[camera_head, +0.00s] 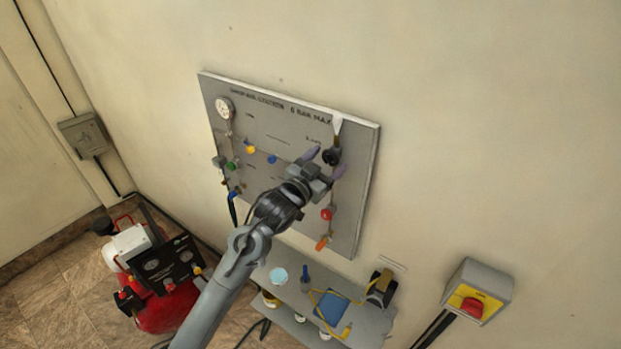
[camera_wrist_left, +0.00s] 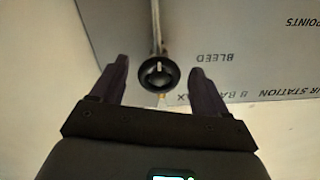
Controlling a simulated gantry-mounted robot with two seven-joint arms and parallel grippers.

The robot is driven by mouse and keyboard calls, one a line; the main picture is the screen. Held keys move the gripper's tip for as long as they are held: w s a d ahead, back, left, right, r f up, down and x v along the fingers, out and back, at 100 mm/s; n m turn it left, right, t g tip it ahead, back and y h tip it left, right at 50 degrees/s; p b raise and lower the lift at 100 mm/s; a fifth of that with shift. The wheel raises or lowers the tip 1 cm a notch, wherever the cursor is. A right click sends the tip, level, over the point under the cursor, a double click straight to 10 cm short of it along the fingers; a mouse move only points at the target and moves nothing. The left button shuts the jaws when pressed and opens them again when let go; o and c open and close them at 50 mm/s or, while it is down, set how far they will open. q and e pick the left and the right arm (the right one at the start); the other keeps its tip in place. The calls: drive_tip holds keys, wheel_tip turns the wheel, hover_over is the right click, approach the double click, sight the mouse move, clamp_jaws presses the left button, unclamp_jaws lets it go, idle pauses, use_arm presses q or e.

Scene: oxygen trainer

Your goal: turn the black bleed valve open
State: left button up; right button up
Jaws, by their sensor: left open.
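The black bleed valve (camera_head: 331,156) is a round knob near the upper right of the grey panel (camera_head: 290,115). In the left wrist view the black knob (camera_wrist_left: 158,73) sits between and just beyond my two fingertips, under the "BLEED" label, with a light pointer mark on its face. My left gripper (camera_head: 324,162) is open in front of the panel, with a finger on either side of the knob; it also shows in the left wrist view (camera_wrist_left: 159,72). No contact with the knob is visible. My right gripper is not in view.
A shelf (camera_head: 372,325) with small items is below. A red compressor (camera_head: 165,305) stands at lower left, and a red-yellow switch box (camera_head: 478,290) at right.

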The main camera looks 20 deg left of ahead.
use_arm(q)
drive_tip(key=s+a+b, duration=0.1)
drive_tip(key=s+b, duration=0.1)
drive_tip(key=s, duration=0.7)
drive_tip(key=shift+a, duration=0.25)
drive_tip(key=s+d+f+n+g+p, duration=0.25)
drive_tip(key=s+f+g+p, duration=0.35)
drive_tip(key=s+f, duration=1.1)
drive_tip(key=s+f+g+y+p, duration=0.1)
drive_tip(key=s+g, duration=0.3)
drive_tip(key=s, duration=0.4)
drive_tip(key=s+a+f+g+y+p, duration=0.1)
drive_tip(key=s+f+g, duration=0.3)
drive_tip(key=s, duration=0.5)
drive_tip(key=shift+s+f+y, duration=0.2)
drive_tip(key=shift+s+y, duration=0.1)
